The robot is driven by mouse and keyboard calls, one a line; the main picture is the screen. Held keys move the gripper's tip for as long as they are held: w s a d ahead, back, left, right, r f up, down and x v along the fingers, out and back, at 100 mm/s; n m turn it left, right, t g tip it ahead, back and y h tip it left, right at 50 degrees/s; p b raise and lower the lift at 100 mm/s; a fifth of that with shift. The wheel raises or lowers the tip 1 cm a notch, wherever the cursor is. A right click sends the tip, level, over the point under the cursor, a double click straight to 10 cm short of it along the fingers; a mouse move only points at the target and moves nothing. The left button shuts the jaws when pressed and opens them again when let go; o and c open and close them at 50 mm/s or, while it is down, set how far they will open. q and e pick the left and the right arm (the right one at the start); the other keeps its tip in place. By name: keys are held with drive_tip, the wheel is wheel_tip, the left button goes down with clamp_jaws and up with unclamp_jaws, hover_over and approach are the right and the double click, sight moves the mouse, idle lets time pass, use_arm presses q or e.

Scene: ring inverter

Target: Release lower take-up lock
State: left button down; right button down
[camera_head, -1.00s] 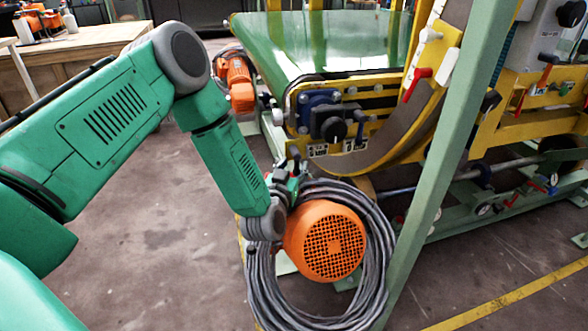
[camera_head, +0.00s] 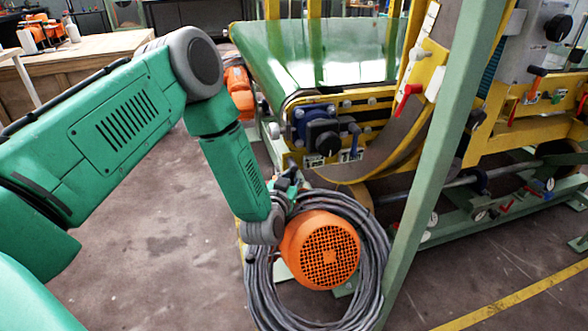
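A dark block on a blue flange with a round black knob (camera_head: 327,145) sits on the low yellow frame end, beneath the green belt (camera_head: 330,55). A small dark blue lever (camera_head: 354,136) stands upright just right of it, with small labels below. I cannot tell for sure which part is the lower take-up lock. My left gripper (camera_head: 287,184) is below and left of the knob, apart from it, by the cable coil and orange motor. It is small and cluttered there, so its opening is unclear. My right gripper is not in view.
An orange motor (camera_head: 322,250) ringed by a grey cable coil (camera_head: 372,285) stands below my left gripper. A slanted green post (camera_head: 430,170) crosses right of it. A red handle (camera_head: 407,99) is up on the yellow frame. The floor at lower left is clear.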

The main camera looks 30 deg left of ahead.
use_arm(q)
drive_tip(key=shift+s+a+r+m+g+y+p, duration=0.35)
drive_tip(key=shift+m+g+p, duration=0.95)
drive_tip(key=shift+p, duration=0.8)
drive_tip(key=shift+s+a+r+m+g+y+p, duration=0.15)
drive_tip(key=shift+s+m+g+y+p, duration=0.3)
drive_tip(key=shift+m+g+p, duration=1.25)
drive_tip(key=shift+s+a+r+m+g+y+p, duration=0.1)
drive_tip(key=shift+s+a+m+g+y+p, duration=0.5)
drive_tip(key=shift+p, duration=1.95)
drive_tip(key=shift+w+d+m+h, duration=0.15)
drive_tip(key=shift+d+m+h, duration=0.15)
drive_tip(key=shift+d, duration=0.05)
drive_tip(key=c, duration=1.6)
unclamp_jaws()
drive_tip(key=shift+c, duration=0.2)
drive_tip(key=shift+o, duration=0.4)
drive_tip(key=shift+w+r, duration=0.1)
drive_tip(key=shift+w, duration=0.05)
drive_tip(key=v, duration=1.2)
